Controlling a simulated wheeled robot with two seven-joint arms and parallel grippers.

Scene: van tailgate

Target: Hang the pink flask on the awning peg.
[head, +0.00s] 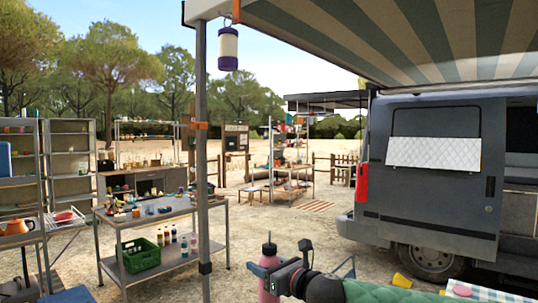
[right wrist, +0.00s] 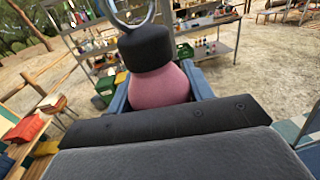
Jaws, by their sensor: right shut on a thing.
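The pink flask (head: 269,272) with a dark cap stands out at the bottom middle of the head view, in front of the awning pole's right side. My right gripper (head: 278,277) is shut on it. In the right wrist view the flask (right wrist: 162,84) is upright between the two blue-grey fingers, with a black cap and a loop on top. My left gripper is not in view.
A white and purple lantern (head: 228,48) hangs from a hook under the striped awning (head: 400,40). A metal table (head: 170,222) with bottles and a green crate (head: 139,255) stands left behind the pole. The grey van (head: 435,170) is at right. Open sandy ground lies between.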

